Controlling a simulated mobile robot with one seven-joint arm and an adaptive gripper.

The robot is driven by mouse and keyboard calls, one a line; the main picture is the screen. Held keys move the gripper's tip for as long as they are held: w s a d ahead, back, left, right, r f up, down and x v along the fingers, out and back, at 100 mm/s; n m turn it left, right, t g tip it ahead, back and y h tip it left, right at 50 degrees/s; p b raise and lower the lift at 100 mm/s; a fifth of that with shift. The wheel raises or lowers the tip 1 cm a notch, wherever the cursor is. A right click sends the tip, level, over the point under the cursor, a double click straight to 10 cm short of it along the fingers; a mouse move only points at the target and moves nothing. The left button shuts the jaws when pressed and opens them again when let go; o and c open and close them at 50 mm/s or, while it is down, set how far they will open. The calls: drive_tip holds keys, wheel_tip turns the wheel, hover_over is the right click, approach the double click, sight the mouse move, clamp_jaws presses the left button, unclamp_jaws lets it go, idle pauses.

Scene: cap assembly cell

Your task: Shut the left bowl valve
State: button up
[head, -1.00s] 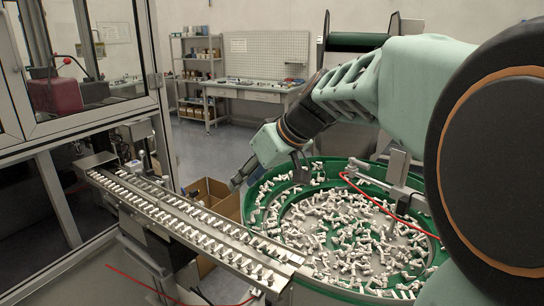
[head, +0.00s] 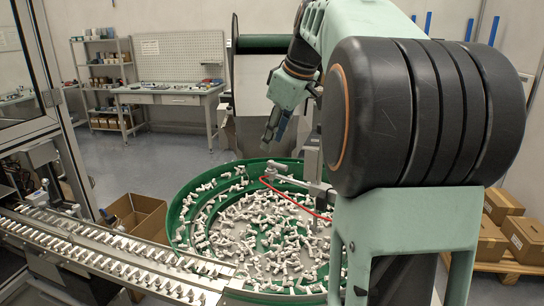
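The green bowl feeder (head: 181,203) holds many loose white parts. A red hose (head: 293,190) runs across its upper side beside a grey metal bracket (head: 290,180). I cannot make out a valve on or around the bowl; my arm covers the bowl's right side. My gripper (head: 270,138) points down in the air near the bowl's far edge, apart from the bracket in the picture. It is small and seen side-on, so its finger opening cannot be told. I see nothing held in it.
A metal rail track (head: 110,252) with rows of small parts crosses the lower left to the bowl. An open cardboard box (head: 142,214) stands behind it. A workbench (head: 165,91) and shelf (head: 102,85) stand at the back. Cartons (head: 505,238) sit on a pallet at right.

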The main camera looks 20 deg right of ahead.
approach(282, 166)
drive_tip(key=x, duration=0.8)
drive_tip(key=shift+w+a+r, duration=0.1)
drive_tip(key=shift+w, duration=0.35)
clamp_jaws()
